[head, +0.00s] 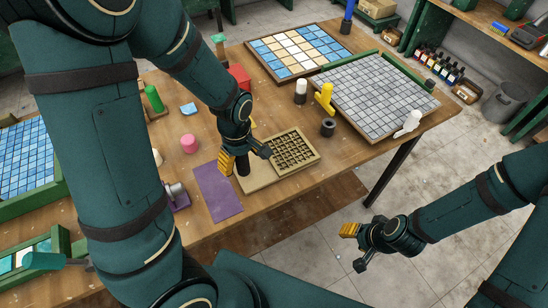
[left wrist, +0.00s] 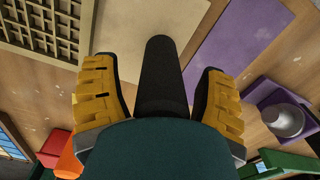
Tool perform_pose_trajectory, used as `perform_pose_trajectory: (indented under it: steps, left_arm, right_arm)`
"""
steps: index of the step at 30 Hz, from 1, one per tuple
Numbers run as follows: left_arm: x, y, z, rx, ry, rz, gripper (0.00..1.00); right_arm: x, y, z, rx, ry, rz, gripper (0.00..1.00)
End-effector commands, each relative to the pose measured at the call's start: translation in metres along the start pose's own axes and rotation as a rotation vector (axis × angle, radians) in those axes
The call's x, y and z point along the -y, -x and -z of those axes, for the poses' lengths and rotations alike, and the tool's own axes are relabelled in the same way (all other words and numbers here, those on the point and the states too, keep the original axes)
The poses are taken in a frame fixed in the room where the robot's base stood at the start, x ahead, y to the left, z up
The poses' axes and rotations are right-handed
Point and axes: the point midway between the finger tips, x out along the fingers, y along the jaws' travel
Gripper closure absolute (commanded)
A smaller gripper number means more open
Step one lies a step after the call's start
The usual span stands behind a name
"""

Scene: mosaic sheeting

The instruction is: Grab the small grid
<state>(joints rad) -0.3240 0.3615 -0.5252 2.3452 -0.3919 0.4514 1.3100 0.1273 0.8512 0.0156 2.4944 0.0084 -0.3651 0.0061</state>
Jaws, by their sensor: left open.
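The small grid (head: 292,151) is a tan wooden lattice of square cells, lying flat on the workbench next to a plain beige board (head: 258,183). It also shows at the upper left of the left wrist view (left wrist: 45,25). My left gripper (head: 245,158) is open above the board, just left of the grid in the head view. In the left wrist view, a dark cylinder (left wrist: 162,75) shows between its yellow fingers; I cannot tell whether they touch it. My right gripper (head: 354,247) is open and empty, away from the bench over the floor.
A purple sheet (head: 217,192) lies left of the board. A grey tiled panel (head: 375,92), a dark ring-shaped item (head: 328,127) and a yellow tool (head: 325,97) are behind the grid. The bench's front edge is close to the grid's right.

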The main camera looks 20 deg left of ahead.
Motion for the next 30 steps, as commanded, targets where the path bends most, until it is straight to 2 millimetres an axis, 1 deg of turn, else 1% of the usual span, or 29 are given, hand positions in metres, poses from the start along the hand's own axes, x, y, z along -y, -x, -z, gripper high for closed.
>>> perform_pose_trajectory:
  steps: [2, 8, 9, 11, 12, 15, 26, 29, 30]
  left_arm:
    - [0.0, -0.004, 0.0, 0.0, 0.0, -0.001, 0.28]
    - [0.0, -0.003, 0.0, -0.001, 0.0, -0.002, 0.28]
    - [0.0, -0.003, 0.0, -0.001, 0.0, -0.002, 0.34]
    - [0.0, -0.003, 0.0, -0.001, 0.0, -0.002, 0.55]
    - [0.0, -0.003, 0.0, -0.001, 0.0, -0.002, 0.69]
    - [0.0, -0.003, 0.0, -0.001, 0.0, -0.002, 1.0]
    - [-0.001, -0.003, 0.0, -0.001, 0.0, -0.002, 1.0]
    - [-0.001, 0.002, 0.0, -0.001, -0.001, -0.003, 1.0]
    - [-0.001, 0.006, 0.0, -0.001, -0.001, -0.004, 1.0]
  right_arm:
    - [0.0, -0.001, -0.001, 0.001, 0.0, 0.0, 0.53]
    - [0.0, 0.0, -0.001, 0.001, 0.0, 0.0, 0.53]
    - [0.0, 0.0, -0.001, 0.001, 0.0, 0.0, 0.53]
    - [0.0, 0.0, 0.0, 0.001, 0.0, 0.0, 0.53]
    - [0.0, 0.0, 0.0, 0.001, 0.0, 0.0, 0.53]
    - [0.0, -0.001, 0.0, 0.001, 0.0, 0.0, 0.53]
    - [0.0, -0.001, 0.0, 0.0, 0.0, 0.0, 0.53]
    - [0.0, 0.001, 0.0, 0.0, 0.0, 0.0, 0.53]
    - [0.001, 0.002, 0.001, -0.001, -0.001, 0.0, 0.53]
